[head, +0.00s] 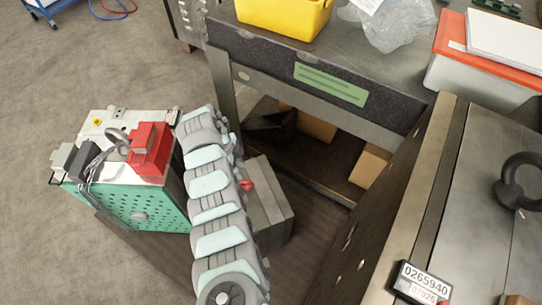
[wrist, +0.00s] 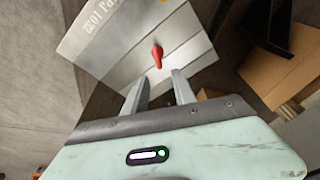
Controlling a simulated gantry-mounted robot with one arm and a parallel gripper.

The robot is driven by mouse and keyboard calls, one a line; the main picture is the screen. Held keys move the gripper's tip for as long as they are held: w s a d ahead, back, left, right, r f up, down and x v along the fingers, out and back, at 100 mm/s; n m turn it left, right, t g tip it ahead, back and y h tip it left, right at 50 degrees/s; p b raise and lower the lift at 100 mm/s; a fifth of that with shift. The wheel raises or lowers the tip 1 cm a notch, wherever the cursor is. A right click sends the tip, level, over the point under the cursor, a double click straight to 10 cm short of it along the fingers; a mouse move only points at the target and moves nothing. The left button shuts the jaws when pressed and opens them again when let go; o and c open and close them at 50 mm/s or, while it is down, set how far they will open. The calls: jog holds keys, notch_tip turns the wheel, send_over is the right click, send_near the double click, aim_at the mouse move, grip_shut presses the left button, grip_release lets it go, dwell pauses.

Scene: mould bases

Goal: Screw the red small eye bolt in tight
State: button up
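The red small eye bolt (head: 247,185) stands on a grey steel mould block (head: 277,213) on the dark floor mat, partly behind my arm in the head view. In the wrist view the eye bolt (wrist: 157,55) shows nearly edge-on, on the grooved, lettered face of the block (wrist: 115,45). My gripper (wrist: 160,80) is open and empty, its two fingers apart. The bolt lies just beyond the fingertips, roughly centred between them, with no contact visible. Its thread and seating are too small to judge. The gripper is hidden behind my arm in the head view.
A green perforated unit (head: 135,210) with a red part (head: 150,150) stands left of my arm. A workbench (head: 320,75) stands behind, with cardboard boxes (head: 370,166) underneath. A large steel mould plate (head: 480,180) with a black eye bolt (head: 519,181) bounds the right.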

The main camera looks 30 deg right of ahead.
aim_at(246, 181)
jog(key=shift+a+f+b, duration=0.25)
jog(key=shift+f+b, duration=0.2)
jog(key=shift+f, duration=0.35)
jog(key=shift+b+x, duration=2.3)
jog(key=shift+x, duration=1.5)
jog(key=shift+d+r, duration=0.1)
jog(key=shift+d, duration=0.1)
jog(key=shift+c, duration=0.4)
grip_shut()
